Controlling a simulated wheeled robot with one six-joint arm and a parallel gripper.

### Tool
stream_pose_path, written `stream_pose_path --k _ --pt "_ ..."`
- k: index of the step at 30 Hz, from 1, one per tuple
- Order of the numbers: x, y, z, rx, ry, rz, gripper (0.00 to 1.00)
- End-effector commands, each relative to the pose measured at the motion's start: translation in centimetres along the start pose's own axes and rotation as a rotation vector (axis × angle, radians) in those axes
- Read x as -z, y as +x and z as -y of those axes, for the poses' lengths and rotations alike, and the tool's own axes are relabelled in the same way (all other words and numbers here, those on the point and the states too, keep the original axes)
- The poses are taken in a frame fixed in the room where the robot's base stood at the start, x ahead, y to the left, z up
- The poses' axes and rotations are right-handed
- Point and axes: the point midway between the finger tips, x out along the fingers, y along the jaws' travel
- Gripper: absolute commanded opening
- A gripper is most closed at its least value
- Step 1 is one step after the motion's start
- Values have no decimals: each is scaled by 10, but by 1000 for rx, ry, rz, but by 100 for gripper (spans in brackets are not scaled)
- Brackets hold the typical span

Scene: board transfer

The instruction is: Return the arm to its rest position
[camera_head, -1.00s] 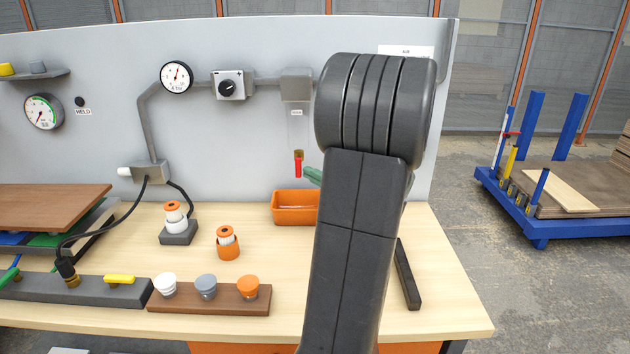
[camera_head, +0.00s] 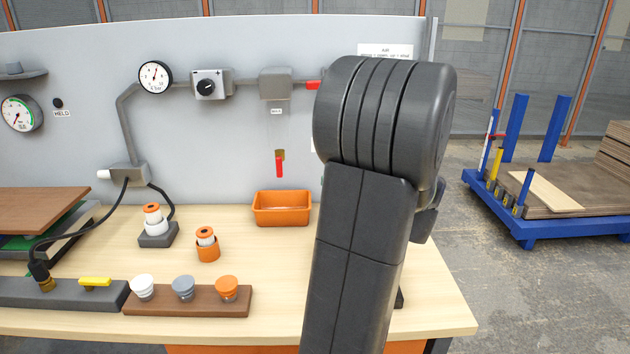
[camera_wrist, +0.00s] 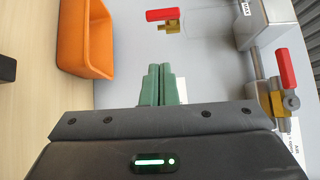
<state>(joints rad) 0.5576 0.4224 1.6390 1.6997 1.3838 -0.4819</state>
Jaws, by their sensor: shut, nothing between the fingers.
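My arm (camera_head: 358,230) rises through the right half of the head view, its large dark joint in front of the grey panel. In the wrist view my gripper (camera_wrist: 162,75) shows two green fingers pressed together, with nothing between them. The fingers point toward the grey panel, between an orange bin at the left and a red-handled valve at the right. In the head view the gripper is hidden behind my arm.
The workbench (camera_head: 270,260) carries an orange bin (camera_head: 282,222), a brown block with several knobs (camera_head: 188,300) and an orange-white part (camera_head: 207,245). Red-handled valves (camera_head: 280,163) stick out from the panel (camera_head: 240,130). A blue cart (camera_head: 540,228) stands at the right.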

Motion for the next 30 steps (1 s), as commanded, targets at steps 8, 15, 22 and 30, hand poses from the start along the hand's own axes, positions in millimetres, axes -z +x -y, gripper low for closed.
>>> stream_pose_path --k 8,15,22,30 --pt "0 -29 0 -1 2 -1 0" --pt "0 -31 0 0 1 0 0" --pt "0 -28 0 0 1 0 0" --pt "-1 6 1 0 0 4 0"
